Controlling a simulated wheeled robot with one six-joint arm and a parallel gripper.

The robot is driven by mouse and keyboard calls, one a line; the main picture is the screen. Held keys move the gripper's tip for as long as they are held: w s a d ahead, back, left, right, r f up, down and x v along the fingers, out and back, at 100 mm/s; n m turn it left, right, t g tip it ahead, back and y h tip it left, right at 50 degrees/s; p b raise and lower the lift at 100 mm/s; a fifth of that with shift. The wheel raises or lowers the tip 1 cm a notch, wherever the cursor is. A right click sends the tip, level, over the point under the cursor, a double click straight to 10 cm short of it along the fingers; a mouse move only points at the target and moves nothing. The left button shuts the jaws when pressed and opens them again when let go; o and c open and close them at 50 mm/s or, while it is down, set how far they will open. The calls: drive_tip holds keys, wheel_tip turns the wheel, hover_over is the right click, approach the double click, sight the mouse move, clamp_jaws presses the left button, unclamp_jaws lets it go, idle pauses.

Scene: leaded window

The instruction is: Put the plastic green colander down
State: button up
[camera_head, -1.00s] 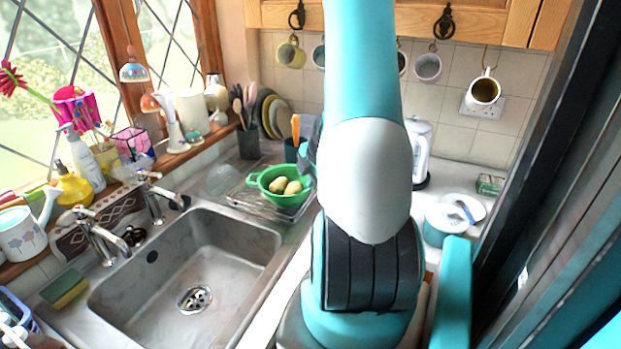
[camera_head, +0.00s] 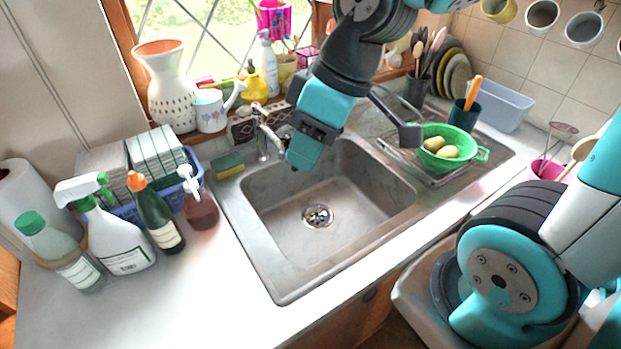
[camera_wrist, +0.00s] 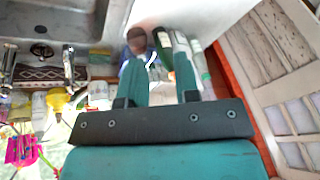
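The green plastic colander (camera_head: 478,153) sits on the wire rack of the drainer, right of the sink bowl, in the head view. It looks upright and holds a few yellowish fruits or potatoes (camera_head: 440,148). My gripper (camera_head: 303,152) is well to its left, above the sink's back left edge near the taps, apart from the colander. In the wrist view my gripper (camera_wrist: 158,62) shows two teal fingers spread apart with nothing held between them. The colander is not seen in the wrist view.
The sink bowl (camera_head: 318,187) is empty. Several bottles, including a white spray bottle (camera_head: 118,240), stand on the left counter. A tap (camera_head: 265,135) stands close to my gripper. A grey-blue tub (camera_head: 505,105) and dark utensil cup (camera_head: 463,116) are behind the colander.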

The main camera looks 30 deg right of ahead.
drive_tip(key=s+a+r+m+g, duration=0.1)
drive_tip(key=s+a, duration=0.3)
drive_tip(key=s, duration=0.3)
drive_tip(key=shift+s+a+r+g, duration=0.15)
drive_tip(key=shift+s+r+g, duration=0.1)
drive_tip(key=shift+g, duration=0.05)
drive_tip(key=shift+f, duration=0.1)
wheel_tip(320, 180, down, 5)
drive_tip(key=b, duration=0.5)
